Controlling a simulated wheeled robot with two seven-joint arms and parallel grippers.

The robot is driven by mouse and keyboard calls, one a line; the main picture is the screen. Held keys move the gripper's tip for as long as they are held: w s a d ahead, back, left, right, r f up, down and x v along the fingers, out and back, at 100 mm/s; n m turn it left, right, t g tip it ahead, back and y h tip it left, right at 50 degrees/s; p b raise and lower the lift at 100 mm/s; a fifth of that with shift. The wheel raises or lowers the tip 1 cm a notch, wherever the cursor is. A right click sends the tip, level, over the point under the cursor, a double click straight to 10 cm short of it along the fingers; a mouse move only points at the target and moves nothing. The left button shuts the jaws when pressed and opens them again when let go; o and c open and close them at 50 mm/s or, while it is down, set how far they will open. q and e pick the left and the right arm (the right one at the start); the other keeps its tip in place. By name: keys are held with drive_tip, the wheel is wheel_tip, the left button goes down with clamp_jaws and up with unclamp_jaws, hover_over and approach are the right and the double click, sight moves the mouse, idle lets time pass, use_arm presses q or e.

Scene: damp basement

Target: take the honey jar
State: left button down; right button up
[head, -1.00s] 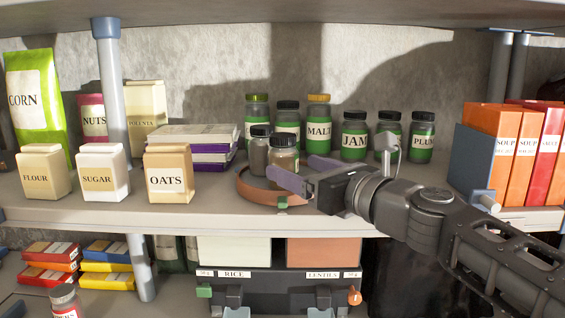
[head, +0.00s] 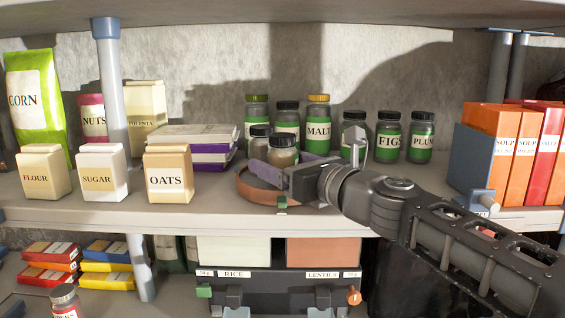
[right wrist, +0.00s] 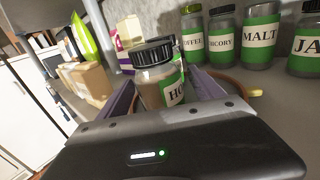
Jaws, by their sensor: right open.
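The honey jar (right wrist: 155,80) has a black lid and a green-edged label reading "HO". It stands upright on the shelf; in the head view (head: 283,151) its lower part is hidden behind my gripper. My right gripper (head: 284,162) is open, with one purple finger on each side of the jar. In the right wrist view the jar stands between the fingers (right wrist: 163,98); I cannot tell whether they touch it. My left gripper is not in view.
A dark-lidded jar (head: 260,139) stands close behind the honey jar. A brown curved rim (head: 262,193) runs around them. Malt (head: 318,132), figs (head: 388,141) and plum (head: 421,142) jars stand behind. Oats (head: 168,179) stand left. The shelf above limits height.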

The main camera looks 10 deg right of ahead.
drive_tip(key=shift+c, duration=0.5)
clamp_jaws()
idle(0.4)
